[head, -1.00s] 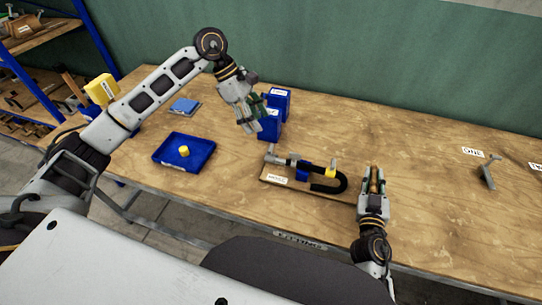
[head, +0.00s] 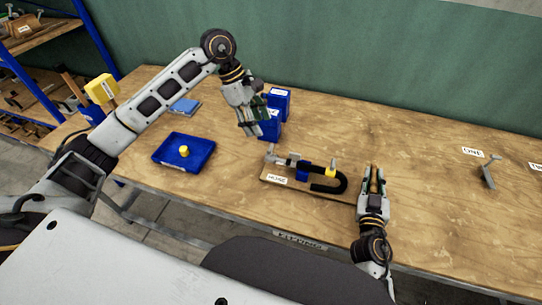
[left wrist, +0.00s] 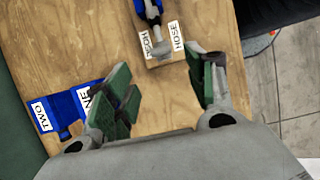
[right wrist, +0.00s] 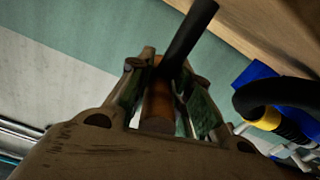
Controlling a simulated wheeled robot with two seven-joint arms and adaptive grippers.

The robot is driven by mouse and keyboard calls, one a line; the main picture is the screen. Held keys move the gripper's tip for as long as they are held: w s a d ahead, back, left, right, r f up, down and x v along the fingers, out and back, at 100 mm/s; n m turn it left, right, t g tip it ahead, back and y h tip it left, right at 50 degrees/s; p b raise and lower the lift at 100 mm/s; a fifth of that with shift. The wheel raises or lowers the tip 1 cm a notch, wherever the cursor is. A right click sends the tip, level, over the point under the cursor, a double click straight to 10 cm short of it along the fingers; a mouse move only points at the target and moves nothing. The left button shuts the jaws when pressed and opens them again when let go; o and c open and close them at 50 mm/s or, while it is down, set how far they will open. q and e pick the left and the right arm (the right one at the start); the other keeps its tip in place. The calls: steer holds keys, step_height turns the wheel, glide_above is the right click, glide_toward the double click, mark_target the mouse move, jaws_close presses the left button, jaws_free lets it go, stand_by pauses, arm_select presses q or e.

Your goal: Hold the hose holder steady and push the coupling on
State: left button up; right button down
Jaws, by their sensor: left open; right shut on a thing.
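The hose holder (head: 318,195) is a wooden board labelled HOSE on the table, also in the left wrist view (left wrist: 152,62). On it are a blue clamp block (head: 304,173) and a black U-bent hose (head: 338,187) with a yellow band. A grey metal coupling (head: 282,160) lies at the board's left end, also in the left wrist view (left wrist: 163,47); whether it touches the hose is unclear. My left gripper (head: 256,133) is open and empty above and left of the board. My right gripper (head: 374,183), beside its right end, is shut on a brown cylindrical handle (right wrist: 158,105) with a dark rod.
Blue boxes (head: 269,125) labelled ONE and TWO stand behind the left gripper. A grey bracket-like part (head: 488,172) sits far right. The table between it and the right gripper is clear.

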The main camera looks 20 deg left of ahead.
mark_target(270, 147)
arm_select(q)
steer(key=shift+x, duration=5.6)
steer(key=shift+r, duration=0.1)
steer(key=c, duration=1.2)
